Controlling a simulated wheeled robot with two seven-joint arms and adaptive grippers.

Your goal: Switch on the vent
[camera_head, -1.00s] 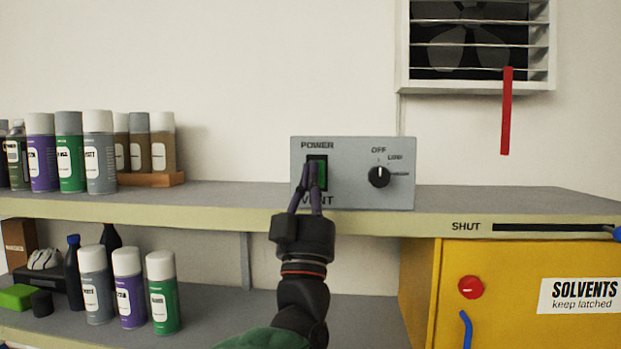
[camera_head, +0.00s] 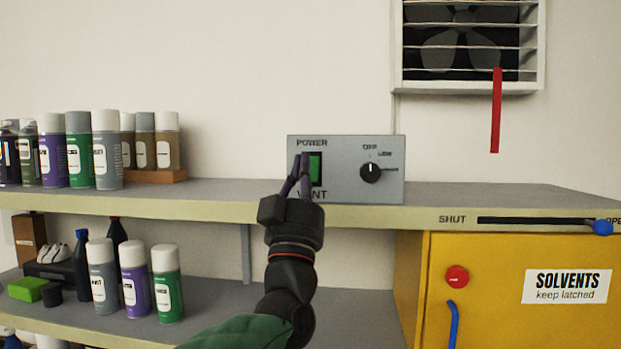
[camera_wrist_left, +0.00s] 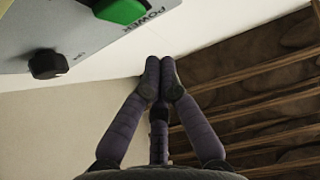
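The grey vent control box (camera_head: 345,192) stands on the upper shelf, marked POWER and VENT. Its green power switch (camera_head: 316,168) is on the left, and a black knob (camera_head: 371,172) with OFF and LOW marks is on the right. I cannot tell the knob's exact setting. My left gripper (camera_head: 299,163) is at the switch's left edge; contact is unclear. In the left wrist view its fingertips (camera_wrist_left: 160,75) are together and empty, to one side of the green switch (camera_wrist_left: 122,10) and knob (camera_wrist_left: 47,64). My right gripper is out of view.
The vent fan (camera_head: 465,45) is on the wall, with a red ribbon (camera_head: 496,110) hanging straight down. Spray cans (camera_head: 107,150) stand at the shelf's left. A yellow solvents cabinet (camera_head: 480,250) is below right, with a blue-knobbed slider (camera_head: 602,227) above it.

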